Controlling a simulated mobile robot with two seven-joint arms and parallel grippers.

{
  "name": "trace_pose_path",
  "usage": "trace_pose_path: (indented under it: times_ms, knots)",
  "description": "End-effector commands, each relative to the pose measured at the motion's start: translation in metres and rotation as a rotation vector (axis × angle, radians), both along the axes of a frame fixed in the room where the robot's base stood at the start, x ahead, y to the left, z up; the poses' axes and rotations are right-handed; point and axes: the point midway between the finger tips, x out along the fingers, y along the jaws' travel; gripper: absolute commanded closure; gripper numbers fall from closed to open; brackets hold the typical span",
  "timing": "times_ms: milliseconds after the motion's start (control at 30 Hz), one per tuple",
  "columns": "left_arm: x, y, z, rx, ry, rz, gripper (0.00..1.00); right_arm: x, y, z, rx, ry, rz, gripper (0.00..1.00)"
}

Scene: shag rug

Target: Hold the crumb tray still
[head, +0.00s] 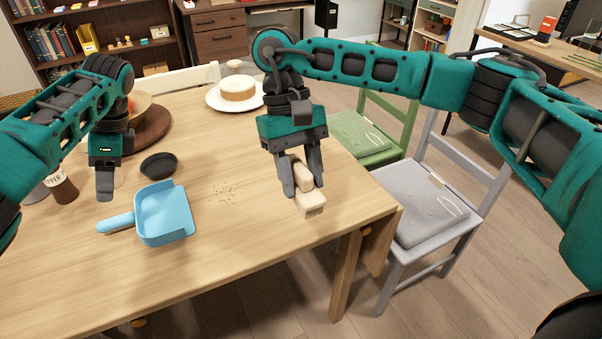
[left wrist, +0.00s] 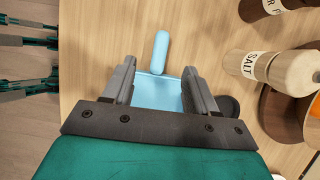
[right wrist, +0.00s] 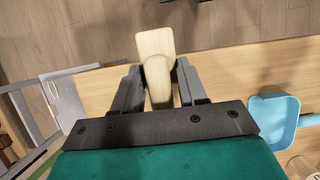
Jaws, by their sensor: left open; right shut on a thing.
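The light-blue crumb tray (head: 165,218) lies on the wooden table, its rounded handle (head: 116,223) pointing left. My left gripper (head: 105,190) is open and empty above the table, behind the handle in the head view. In the left wrist view the tray's handle (left wrist: 161,52) shows beyond the open fingers. My right gripper (head: 300,185) is shut on a pale wooden block-like tool (head: 310,203) near the table's right edge. That tool also shows between the fingers in the right wrist view (right wrist: 155,60). Scattered crumbs (head: 228,190) lie right of the tray.
A small dark bowl (head: 158,165) stands just behind the tray. A cake on a white plate (head: 216,99) and a round wooden board (head: 150,133) are at the back. A pepper mill (head: 62,187) stands at left. Grey (head: 425,210) and green chairs border the right side.

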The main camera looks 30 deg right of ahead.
Motion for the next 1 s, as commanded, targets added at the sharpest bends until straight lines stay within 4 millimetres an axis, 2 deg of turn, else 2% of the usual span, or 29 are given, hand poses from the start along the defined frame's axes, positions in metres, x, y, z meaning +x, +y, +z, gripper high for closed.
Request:
trace_pose_path:
  times_ms: [167,367,800,1000]
  knots:
    - [-0.002,-0.01,-0.004,-0.003,0.001,-0.018,0.43,0.0,0.0,-0.002,0.0,0.0,0.0,0.82]
    - [-0.002,-0.001,-0.026,-0.003,0.002,-0.017,0.43,0.0,0.0,-0.011,0.0,0.0,0.0,0.82]
    - [-0.003,0.025,-0.088,-0.002,0.002,-0.016,0.43,0.0,0.0,-0.047,0.0,0.0,0.0,0.82]
    - [-0.003,0.032,-0.105,-0.003,0.001,-0.017,0.43,0.0,0.0,-0.058,0.0,0.0,0.0,0.82]
